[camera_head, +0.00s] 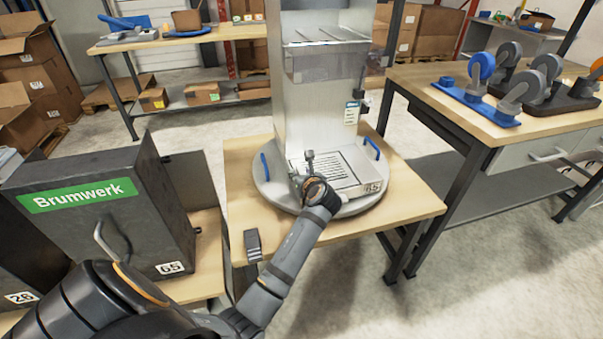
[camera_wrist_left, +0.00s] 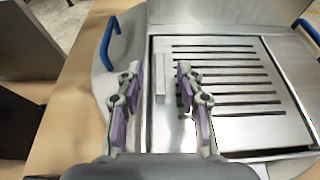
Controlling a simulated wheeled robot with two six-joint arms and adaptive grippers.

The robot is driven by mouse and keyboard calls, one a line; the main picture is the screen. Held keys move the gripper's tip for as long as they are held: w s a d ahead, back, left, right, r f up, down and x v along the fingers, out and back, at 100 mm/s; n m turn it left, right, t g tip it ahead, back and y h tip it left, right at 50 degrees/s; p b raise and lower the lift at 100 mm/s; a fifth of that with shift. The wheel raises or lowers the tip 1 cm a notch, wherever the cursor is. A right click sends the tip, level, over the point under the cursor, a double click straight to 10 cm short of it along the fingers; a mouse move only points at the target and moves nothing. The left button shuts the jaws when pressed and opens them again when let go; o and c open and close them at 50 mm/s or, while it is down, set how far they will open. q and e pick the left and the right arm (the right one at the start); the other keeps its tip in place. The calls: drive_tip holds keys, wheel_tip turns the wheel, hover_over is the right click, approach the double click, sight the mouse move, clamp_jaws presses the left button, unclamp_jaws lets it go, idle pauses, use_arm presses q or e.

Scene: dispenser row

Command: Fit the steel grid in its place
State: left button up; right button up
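The steel grid (camera_head: 342,165) is a flat slotted plate on the dispenser's base, below its tall steel column (camera_head: 308,110). In the left wrist view the grid (camera_wrist_left: 225,75) lies within a metal tray (camera_wrist_left: 297,118) marked 65 in the head view. A raised upright tab (camera_wrist_left: 160,85) stands at its left side. My left gripper (camera_head: 306,172) is over that side. In the left wrist view its fingers (camera_wrist_left: 160,78) are apart, with the tab between them and gaps visible. I cannot tell whether the grid sits fully flush. My right gripper is out of view.
The round base (camera_head: 275,192) has blue handles (camera_head: 372,148) at both sides and stands on a wooden table (camera_head: 410,205). A small dark block (camera_head: 252,245) lies near its front left. A dark Brumwerk box (camera_head: 110,215) stands left. Wheel castors (camera_head: 480,95) are on the right bench.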

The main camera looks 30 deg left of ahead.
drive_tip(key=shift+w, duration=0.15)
use_arm(q)
wheel_tip(320, 180, up, 10)
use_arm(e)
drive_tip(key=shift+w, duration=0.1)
use_arm(q)
drive_tip(key=shift+f, duration=0.1)
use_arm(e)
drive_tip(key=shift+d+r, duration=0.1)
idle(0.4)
